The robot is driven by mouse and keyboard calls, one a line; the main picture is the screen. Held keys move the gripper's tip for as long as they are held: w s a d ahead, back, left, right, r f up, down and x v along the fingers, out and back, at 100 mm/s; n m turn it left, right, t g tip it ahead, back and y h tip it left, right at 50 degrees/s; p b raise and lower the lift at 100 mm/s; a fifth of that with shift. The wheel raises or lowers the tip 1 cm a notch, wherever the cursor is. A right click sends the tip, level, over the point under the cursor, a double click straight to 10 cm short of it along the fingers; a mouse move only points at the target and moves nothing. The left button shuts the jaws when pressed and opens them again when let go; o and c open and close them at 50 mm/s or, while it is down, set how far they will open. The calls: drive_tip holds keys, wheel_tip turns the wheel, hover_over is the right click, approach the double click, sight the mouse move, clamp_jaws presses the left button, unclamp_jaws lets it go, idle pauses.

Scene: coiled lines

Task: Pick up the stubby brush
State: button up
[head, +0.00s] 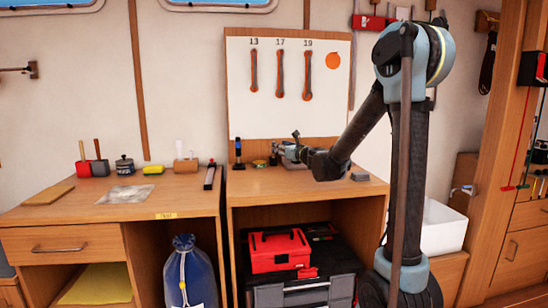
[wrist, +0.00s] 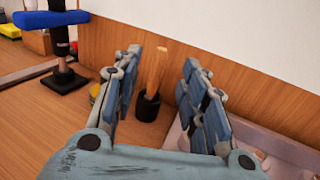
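What looks like the stubby brush (wrist: 149,105) has a light wooden handle and a dark, short base. It stands upright on the wooden bench in the wrist view, close to the back board. My gripper (wrist: 158,85) is open, with one blue-grey finger on each side of the brush in the picture and a gap to both. I see no contact, and how far the fingertips are from it in depth is hard to tell. In the head view my gripper (head: 288,150) is low over the right bench, and the brush cannot be made out clearly there.
A black post with a blue top (wrist: 66,72) stands left of the brush. A small yellow tin (wrist: 95,91) sits between them, partly behind the left finger. A pale tray (wrist: 255,145) lies at the right. The wooden back board (wrist: 220,75) rises close behind.

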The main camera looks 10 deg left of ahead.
sight(273, 156)
drive_tip(key=shift+x, duration=3.15)
clamp_jaws()
